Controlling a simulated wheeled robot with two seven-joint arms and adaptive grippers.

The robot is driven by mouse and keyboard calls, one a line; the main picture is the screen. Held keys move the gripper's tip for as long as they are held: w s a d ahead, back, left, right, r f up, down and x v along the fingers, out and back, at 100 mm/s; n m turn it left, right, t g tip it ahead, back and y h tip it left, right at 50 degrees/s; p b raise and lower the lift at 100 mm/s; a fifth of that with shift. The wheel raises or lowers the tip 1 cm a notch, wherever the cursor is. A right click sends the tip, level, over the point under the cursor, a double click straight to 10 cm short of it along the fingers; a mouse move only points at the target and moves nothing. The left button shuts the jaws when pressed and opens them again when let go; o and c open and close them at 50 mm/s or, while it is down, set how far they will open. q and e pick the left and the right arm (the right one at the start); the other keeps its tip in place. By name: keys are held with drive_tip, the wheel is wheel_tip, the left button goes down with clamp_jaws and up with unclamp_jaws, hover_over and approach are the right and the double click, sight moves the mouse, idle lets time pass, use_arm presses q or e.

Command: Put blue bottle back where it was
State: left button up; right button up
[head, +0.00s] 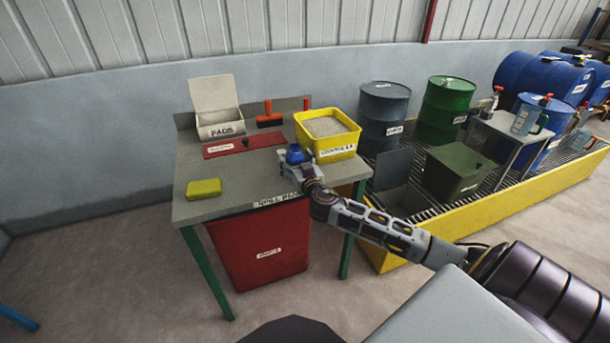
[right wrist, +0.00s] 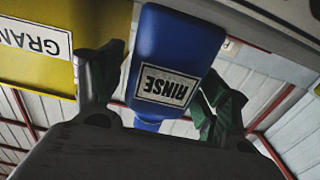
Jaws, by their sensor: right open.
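The blue bottle (head: 295,154) stands on the grey-topped work table (head: 240,195), just left of the yellow tub. In the right wrist view the blue bottle (right wrist: 178,55) appears upside down, with a white RINSE label. My right gripper (head: 293,163) is at the bottle on the table's right part. Its two fingers (right wrist: 160,100) are open, one on each side of the bottle. Whether either finger touches it I cannot tell. My left gripper is in neither view.
A yellow tub (head: 327,149) of granules stands close beside the bottle. A red mat (head: 225,146), a PADS box (head: 218,128) and a yellow sponge-like block (head: 204,189) are on the table. A red bin (head: 262,250) is underneath.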

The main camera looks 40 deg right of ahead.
drive_tip(key=v, duration=1.2)
idle(0.9)
drive_tip(key=shift+r, duration=0.15)
idle(0.3)
drive_tip(key=s+f+g, duration=0.4)
drive_tip(key=f, duration=1)
drive_tip(key=s+f+g, duration=0.3)
drive_tip(key=f+g, duration=0.1)
drive_tip(key=f, duration=0.9)
drive_tip(key=s+a+f+n+g+y, duration=0.4)
drive_tip(key=s+a+f+g, duration=0.3)
drive_tip(key=s+a+f, duration=1)
wheel_tip(320, 180, down, 4)
drive_tip(key=shift+a+r+n+g+y, duration=0.2)
drive_tip(key=shift+r+n+g+y, duration=0.1)
drive_tip(key=shift+n, duration=0.2)
drive_tip(key=shift+s+d, duration=0.1)
